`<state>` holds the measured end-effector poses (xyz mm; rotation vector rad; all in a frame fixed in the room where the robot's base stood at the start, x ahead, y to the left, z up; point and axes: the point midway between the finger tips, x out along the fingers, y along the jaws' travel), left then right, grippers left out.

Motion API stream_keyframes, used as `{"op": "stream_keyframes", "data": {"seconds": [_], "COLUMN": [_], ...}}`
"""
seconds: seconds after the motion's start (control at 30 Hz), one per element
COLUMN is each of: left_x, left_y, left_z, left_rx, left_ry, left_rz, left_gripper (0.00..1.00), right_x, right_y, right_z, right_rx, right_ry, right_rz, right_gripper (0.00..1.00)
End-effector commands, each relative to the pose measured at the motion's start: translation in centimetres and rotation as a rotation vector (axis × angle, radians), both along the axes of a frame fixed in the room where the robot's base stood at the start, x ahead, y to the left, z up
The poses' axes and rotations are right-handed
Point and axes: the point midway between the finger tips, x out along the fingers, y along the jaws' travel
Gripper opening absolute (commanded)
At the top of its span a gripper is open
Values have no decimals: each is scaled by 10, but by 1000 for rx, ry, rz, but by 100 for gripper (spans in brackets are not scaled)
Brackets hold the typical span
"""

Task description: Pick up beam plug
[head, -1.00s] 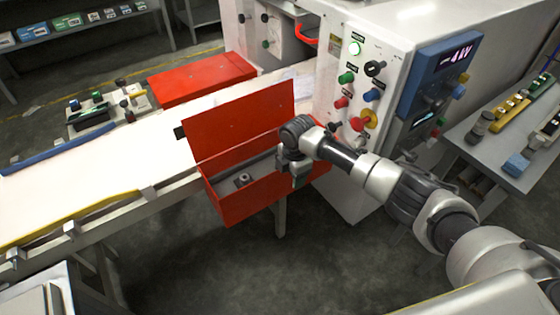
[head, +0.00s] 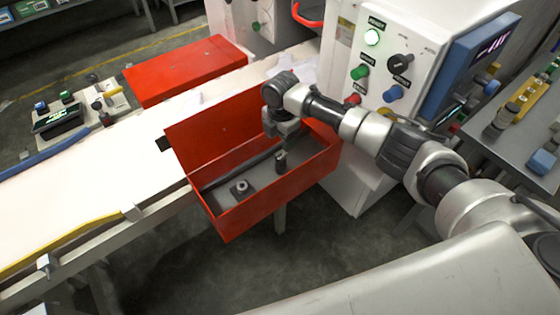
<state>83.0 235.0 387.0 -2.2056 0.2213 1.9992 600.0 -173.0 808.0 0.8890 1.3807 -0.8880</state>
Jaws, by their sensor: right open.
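An open red box (head: 232,222) is fixed at the conveyor's near edge, its lid raised. Inside it are a small dark piece on a square base (head: 241,188) and a small dark upright cylinder (head: 281,163). I cannot tell for certain which one is the beam plug. My right gripper (head: 281,146) points down into the box's right part, open, right above or around the upright cylinder; the picture is too small to tell whether they touch. My left gripper does not show.
A closed red cover (head: 185,70) lies across the conveyor (head: 90,165). A grey table (head: 520,160) with parts is at the right.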

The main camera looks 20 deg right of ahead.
Motion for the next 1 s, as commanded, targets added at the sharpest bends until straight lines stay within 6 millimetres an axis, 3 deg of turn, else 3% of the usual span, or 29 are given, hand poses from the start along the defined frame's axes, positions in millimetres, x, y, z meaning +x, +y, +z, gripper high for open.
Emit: {"op": "stream_keyframes", "data": {"seconds": [0.03, 0.2, 0.47, 0.8, 1.0], "left_x": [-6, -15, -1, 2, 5], "left_y": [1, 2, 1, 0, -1], "left_z": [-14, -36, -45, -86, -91], "left_rx": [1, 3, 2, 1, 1], "left_ry": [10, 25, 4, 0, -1], "left_rz": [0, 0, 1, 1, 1], "left_gripper": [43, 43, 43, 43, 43], "right_x": [0, 0, -1, -5, -5], "right_y": [0, 0, 0, 1, 1], "right_z": [-14, -36, -46, -87, -93], "right_rx": [-1, 0, 0, 0, 0], "right_ry": [0, -1, -1, -1, -1], "right_rz": [-1, -1, -1, 0, 0], "right_gripper": [57, 57, 57, 57, 57]}}
